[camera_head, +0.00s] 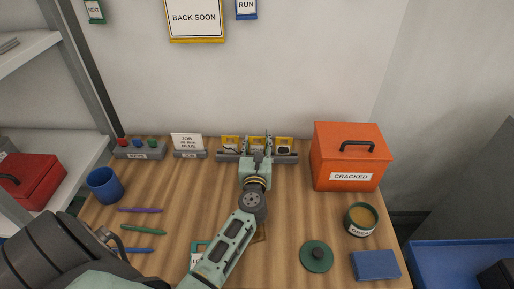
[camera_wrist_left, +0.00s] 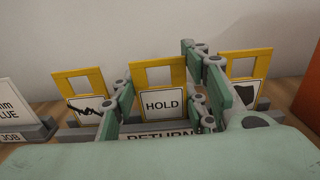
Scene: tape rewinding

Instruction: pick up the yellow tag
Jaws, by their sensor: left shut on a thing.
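Three yellow-framed tags stand in a grey rack labelled RETURN (camera_wrist_left: 75,131). The middle tag reads HOLD (camera_wrist_left: 161,104). The left tag (camera_wrist_left: 83,97) bears a black jagged mark, and the right tag (camera_wrist_left: 246,85) bears a dark shape. My left gripper (camera_wrist_left: 163,112) is at the rack, shut on the HOLD tag with one finger at each side. The HOLD tag is upright, in line with its neighbours. In the head view my left gripper (camera_head: 256,150) mostly hides the middle tag. My right gripper is in neither view.
An orange box labelled CRACKED (camera_head: 335,145) stands right of the rack (camera_head: 226,157). A JOB card (camera_head: 187,142) stands to its left. A blue mug (camera_head: 104,185), pens, an open tin (camera_head: 361,219), a green lid (camera_head: 317,256) and a blue block (camera_head: 375,265) lie nearer.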

